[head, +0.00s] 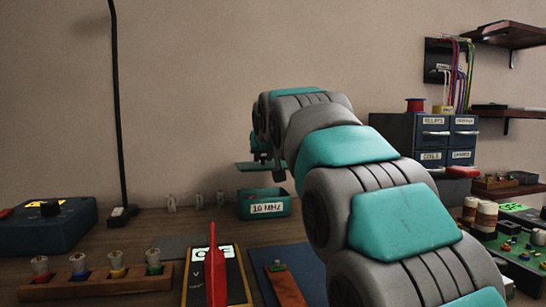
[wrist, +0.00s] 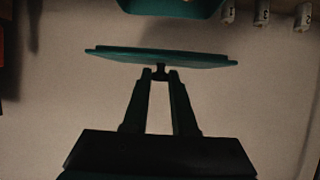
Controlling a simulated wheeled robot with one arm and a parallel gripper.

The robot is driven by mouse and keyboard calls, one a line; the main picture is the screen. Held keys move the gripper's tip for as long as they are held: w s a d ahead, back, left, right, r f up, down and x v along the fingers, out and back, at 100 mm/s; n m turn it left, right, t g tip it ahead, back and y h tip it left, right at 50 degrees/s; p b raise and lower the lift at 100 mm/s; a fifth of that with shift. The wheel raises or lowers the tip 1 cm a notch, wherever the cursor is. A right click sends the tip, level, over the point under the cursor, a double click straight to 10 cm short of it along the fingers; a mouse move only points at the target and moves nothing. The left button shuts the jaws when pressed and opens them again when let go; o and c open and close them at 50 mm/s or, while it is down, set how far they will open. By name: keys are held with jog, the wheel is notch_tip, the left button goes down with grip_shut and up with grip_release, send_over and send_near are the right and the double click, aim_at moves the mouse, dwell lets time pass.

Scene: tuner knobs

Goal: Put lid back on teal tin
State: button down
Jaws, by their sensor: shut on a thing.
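The teal tin (head: 265,208), labelled "10 MHZ", stands open on the bench in the head view. Part of it shows at the top edge of the wrist view (wrist: 172,8). The flat teal lid (head: 250,166) is in the air above the tin, with a clear gap between them. In the wrist view the lid (wrist: 160,57) is seen nearly edge-on, slightly tilted. My gripper (wrist: 160,76) is shut on the small dark knob (wrist: 160,70) of the lid. In the head view my gripper is small and dark, partly hidden behind my arm.
A blue drawer cabinet (head: 425,145) stands right. A black lamp pole (head: 117,110) rises left.

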dwell(0.4)
jog(key=shift+f+b, duration=1.55)
jog(key=shift+f, duration=1.6)
jog(key=shift+f, duration=0.25)
jog(key=c, duration=0.6)
grip_release()
jog(key=shift+s, duration=0.1)
